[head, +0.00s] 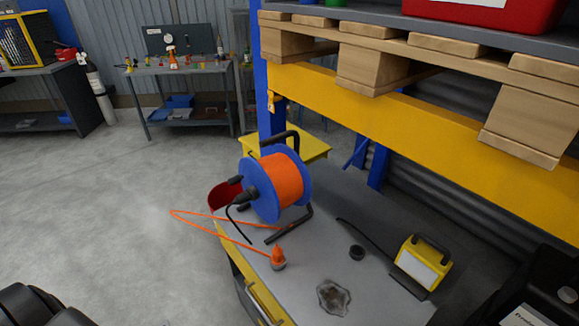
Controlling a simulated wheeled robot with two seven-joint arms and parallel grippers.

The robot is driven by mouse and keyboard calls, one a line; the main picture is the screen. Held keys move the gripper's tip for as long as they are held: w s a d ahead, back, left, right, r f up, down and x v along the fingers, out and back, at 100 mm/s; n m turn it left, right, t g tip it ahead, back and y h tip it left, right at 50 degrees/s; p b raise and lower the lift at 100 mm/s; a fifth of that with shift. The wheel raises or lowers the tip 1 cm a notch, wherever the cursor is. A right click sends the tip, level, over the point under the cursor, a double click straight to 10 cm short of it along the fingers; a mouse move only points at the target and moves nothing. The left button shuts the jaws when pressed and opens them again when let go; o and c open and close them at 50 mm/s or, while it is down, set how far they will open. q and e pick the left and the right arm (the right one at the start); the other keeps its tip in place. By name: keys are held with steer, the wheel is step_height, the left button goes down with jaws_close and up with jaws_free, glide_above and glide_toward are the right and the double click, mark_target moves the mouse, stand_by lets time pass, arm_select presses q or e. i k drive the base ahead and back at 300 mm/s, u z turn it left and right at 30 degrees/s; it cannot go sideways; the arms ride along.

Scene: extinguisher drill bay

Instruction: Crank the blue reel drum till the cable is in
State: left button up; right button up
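The blue reel drum (254,192) stands on a grey-topped bench in a black tubular frame (297,225). Its hub is wound with orange cable (282,180). A black knob-like part (235,180) sticks out on the drum's left face, where the crank seems to be. A length of orange cable (205,216) loops out left past the bench edge and comes back over the top. An orange plug-like piece (278,257) stands on the bench near the cable's end.
A yellow shelf beam (430,125) with a pallet hangs over the right. Floor at left is clear.

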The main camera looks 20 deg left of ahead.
mark_target(281, 179)
steer(key=k, duration=1.3)
steer(key=u, duration=0.9)
steer(key=i, duration=1.45)
steer(key=z, duration=0.45)
steer(key=i, duration=0.4)
steer(key=z, duration=0.45)
